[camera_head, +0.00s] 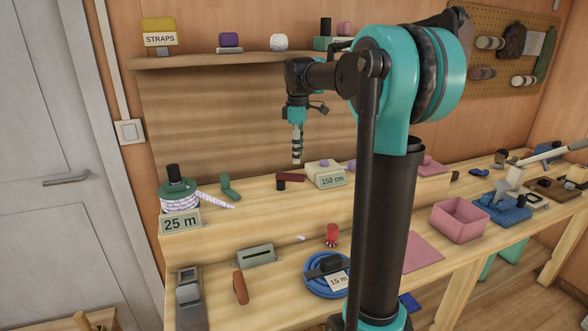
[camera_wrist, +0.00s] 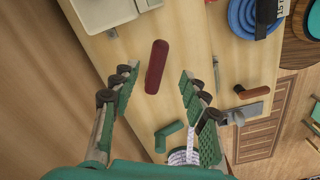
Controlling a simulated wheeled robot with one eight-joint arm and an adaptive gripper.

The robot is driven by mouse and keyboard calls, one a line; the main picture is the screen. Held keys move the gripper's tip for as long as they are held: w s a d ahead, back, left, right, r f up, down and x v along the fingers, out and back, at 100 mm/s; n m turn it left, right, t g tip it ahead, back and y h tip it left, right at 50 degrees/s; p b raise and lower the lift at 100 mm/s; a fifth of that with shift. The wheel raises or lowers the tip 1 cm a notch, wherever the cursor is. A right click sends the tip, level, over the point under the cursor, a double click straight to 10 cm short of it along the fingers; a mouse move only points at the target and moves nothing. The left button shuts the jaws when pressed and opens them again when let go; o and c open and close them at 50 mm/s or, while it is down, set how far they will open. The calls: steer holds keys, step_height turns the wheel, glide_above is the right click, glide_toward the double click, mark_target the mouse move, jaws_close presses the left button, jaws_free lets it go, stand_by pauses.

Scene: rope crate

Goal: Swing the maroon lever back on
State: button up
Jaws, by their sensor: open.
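The maroon lever (camera_head: 290,177) lies on the raised back ledge of the bench, a short bar seen nearly side-on. In the wrist view the maroon lever (camera_wrist: 156,66) appears as a rounded bar between my fingers, slightly tilted. My gripper (camera_head: 297,158) hangs above the ledge over the lever, pointing down. In the wrist view my gripper (camera_wrist: 158,75) is open, one finger on each side of the lever with clear gaps. It holds nothing. I cannot tell how far above the lever the fingertips are.
A green lever (camera_head: 229,188) and a white rope coil by a "25 m" sign (camera_head: 181,223) are to the left. A "150 cm" sign (camera_head: 332,181) with a pale box stands close on the right. A blue rope coil (camera_head: 319,286) lies on the lower bench.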

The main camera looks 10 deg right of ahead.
mark_target(297, 174)
steer(key=shift+w+f, duration=0.15)
steer(key=shift+f, duration=0.35)
step_height(297, 174, down, 6)
steer(key=shift+f, duration=0.25)
steer(key=shift+c, duration=0.3)
jaws_close()
